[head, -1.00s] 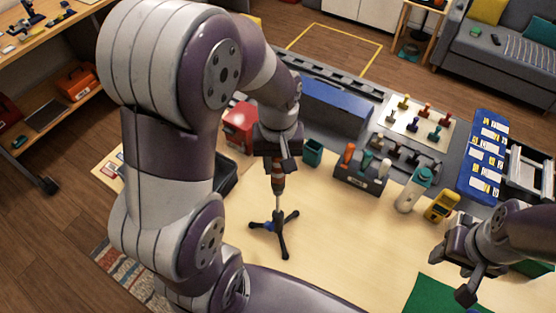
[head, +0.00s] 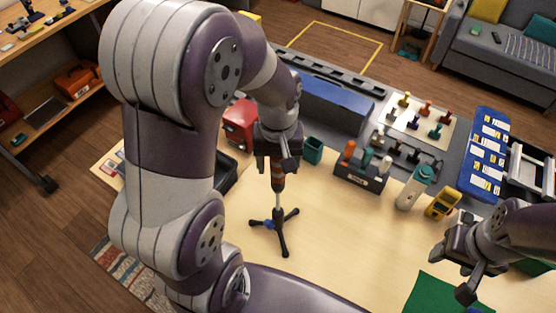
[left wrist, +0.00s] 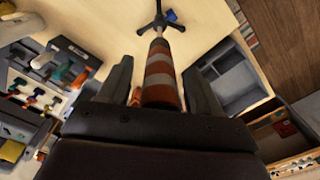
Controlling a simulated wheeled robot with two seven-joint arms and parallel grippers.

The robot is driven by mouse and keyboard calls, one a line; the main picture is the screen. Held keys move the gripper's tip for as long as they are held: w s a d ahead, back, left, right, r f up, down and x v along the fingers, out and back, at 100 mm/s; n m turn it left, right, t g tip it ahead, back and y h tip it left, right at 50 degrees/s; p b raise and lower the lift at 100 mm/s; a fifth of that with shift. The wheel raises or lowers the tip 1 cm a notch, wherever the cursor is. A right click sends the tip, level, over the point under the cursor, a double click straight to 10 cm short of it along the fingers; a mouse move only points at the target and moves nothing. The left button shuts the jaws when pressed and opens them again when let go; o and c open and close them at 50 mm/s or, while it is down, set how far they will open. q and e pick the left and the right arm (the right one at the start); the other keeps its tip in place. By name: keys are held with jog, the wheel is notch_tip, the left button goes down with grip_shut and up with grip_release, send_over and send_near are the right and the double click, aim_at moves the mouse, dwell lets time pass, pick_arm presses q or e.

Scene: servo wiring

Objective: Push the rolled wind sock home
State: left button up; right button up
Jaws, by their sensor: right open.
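The rolled wind sock (head: 277,178), striped orange-red and white, stands upright above a thin grey rod on a small dark tripod (head: 282,240). My left gripper (head: 277,160) is over the tripod, pointing down, with its fingers on either side of the sock's upper part. In the left wrist view the sock (left wrist: 160,75) runs between the two dark fingers, and its top is hidden by the gripper body. The rod and tripod (left wrist: 160,20) show beyond its lower end. My right gripper (head: 455,274) is open and empty at the lower right, above the table.
A dark tray (head: 228,178) lies left of the tripod. Behind stand a red box (head: 240,122), a teal cup (head: 312,150), a tool holder (head: 358,178), a bottle (head: 412,190) and a yellow meter (head: 441,203). A green mat (head: 430,294) is at lower right. The table middle is clear.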

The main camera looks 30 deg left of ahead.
pick_arm(q)
notch_tip(320, 180, up, 4)
jog(key=shift+w+r+b, duration=0.15)
jog(key=shift+r+b, duration=0.05)
jog(key=shift+b, duration=0.4)
jog(key=r+p, duration=0.2)
jog(key=r, duration=0.1)
jog(key=r+p, duration=0.3)
jog(key=r, duration=0.1)
jog(key=shift+s+r, duration=0.2)
jog(key=shift+r, duration=0.05)
jog(key=shift+r+p, duration=0.5)
jog(key=shift+p, duration=0.25)
jog(key=shift+w+f, duration=0.1)
